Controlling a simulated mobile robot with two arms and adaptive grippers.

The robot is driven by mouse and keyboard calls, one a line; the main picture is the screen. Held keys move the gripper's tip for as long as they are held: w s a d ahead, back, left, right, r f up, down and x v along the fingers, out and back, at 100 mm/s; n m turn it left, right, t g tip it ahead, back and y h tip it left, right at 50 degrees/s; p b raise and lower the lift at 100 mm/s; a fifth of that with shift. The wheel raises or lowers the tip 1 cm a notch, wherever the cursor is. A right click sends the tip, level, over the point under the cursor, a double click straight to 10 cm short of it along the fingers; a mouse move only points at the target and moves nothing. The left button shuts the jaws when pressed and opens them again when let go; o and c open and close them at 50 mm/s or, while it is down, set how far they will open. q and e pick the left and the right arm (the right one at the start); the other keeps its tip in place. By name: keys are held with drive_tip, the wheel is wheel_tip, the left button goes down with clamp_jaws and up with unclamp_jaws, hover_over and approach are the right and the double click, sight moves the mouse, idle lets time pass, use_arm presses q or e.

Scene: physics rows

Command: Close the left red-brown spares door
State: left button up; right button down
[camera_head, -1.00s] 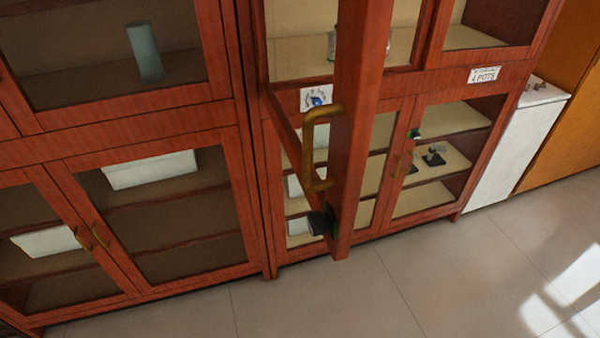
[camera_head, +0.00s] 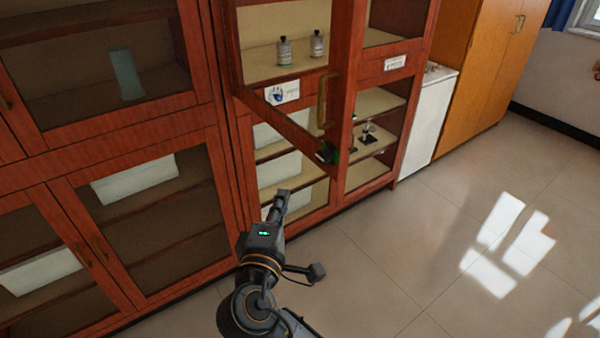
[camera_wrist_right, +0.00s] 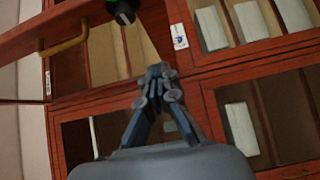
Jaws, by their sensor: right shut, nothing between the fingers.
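The red-brown spares door (camera_head: 345,70) stands open, swung out toward me from the upper cabinet, its bottom rail slanting forward. Its brass handle (camera_head: 323,102) is near its free edge; the handle also shows in the wrist view (camera_wrist_right: 65,40). A dark piece with green (camera_head: 327,154) is at the door's lower corner; I cannot tell what it is. My right gripper (camera_head: 281,196) is shut and empty, below the door and apart from it, in front of the lower glass doors. In the wrist view its closed fingers (camera_wrist_right: 157,75) point at the cabinet. My left gripper is not in view.
A picture label (camera_head: 282,92) and a POTS label (camera_head: 395,62) are on the cabinet's middle rail. Two bottles (camera_head: 284,51) stand on the upper shelf. A white unit (camera_head: 428,115) and an orange cupboard (camera_head: 485,70) stand to the right. The floor (camera_head: 430,240) in front is clear.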

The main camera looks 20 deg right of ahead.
drive_tip(key=w+d+r, duration=0.1)
drive_tip(key=w+d, duration=0.1)
drive_tip(key=p, duration=0.2)
approach(314, 149)
drive_tip(key=w+a, duration=0.2)
drive_tip(key=w, duration=0.1)
drive_tip(key=w+d+p, duration=0.1)
drive_tip(key=w+d, duration=0.1)
drive_tip(key=d, duration=0.1)
drive_tip(key=shift+w+d+p, duration=0.15)
drive_tip(key=shift+w+p, duration=0.05)
drive_tip(key=shift+p, duration=0.15)
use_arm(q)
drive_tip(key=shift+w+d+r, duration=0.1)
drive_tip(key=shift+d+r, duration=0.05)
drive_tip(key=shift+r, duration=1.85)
use_arm(e)
drive_tip(key=shift+w+d, duration=0.1)
drive_tip(key=shift+d, duration=0.4)
drive_tip(key=shift+f, duration=0.1)
